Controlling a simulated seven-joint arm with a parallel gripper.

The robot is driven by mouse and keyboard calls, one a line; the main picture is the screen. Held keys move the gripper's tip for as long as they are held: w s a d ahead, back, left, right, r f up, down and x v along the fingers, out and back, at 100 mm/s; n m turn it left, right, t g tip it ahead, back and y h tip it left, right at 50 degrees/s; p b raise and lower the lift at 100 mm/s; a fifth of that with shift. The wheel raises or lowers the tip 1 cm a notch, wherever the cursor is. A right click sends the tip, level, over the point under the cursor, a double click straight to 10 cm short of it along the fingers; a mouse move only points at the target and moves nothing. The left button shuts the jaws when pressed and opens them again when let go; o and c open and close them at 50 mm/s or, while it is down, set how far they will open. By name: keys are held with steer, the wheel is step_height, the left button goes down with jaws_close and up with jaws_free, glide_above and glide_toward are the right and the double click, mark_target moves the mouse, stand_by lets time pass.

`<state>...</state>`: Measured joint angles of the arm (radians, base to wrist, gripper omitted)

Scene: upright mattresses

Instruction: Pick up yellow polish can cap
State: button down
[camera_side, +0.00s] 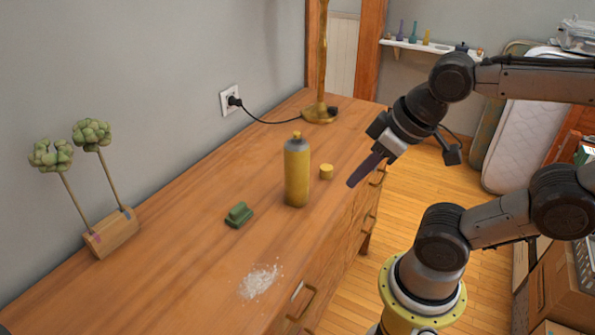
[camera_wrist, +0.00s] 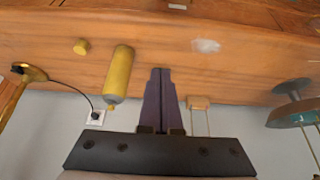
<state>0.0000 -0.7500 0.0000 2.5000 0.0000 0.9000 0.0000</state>
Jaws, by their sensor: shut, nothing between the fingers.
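The yellow cap (camera_side: 326,172) stands on the wooden dresser top, just right of and apart from the yellow polish can (camera_side: 297,175). The can is upright, with a grey shoulder and a small yellow tip. My gripper (camera_side: 352,184) is shut and empty, in the air to the right of the cap near the dresser's edge. In the wrist view the cap (camera_wrist: 81,46) is at the upper left, beside the can (camera_wrist: 118,75). My gripper's dark fingers (camera_wrist: 161,70) are together, to the right of both.
A green block (camera_side: 238,214) and white powder (camera_side: 260,281) lie on the dresser (camera_side: 180,262). A wooden holder with two green-topped sticks (camera_side: 111,233) stands at the left. A brass lamp base (camera_side: 321,113) with its cord stands at the back. Bare wood surrounds the cap.

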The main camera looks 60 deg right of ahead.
steer(key=c, duration=1.6)
jaws_free()
steer(key=shift+c, duration=1.5)
jaws_free()
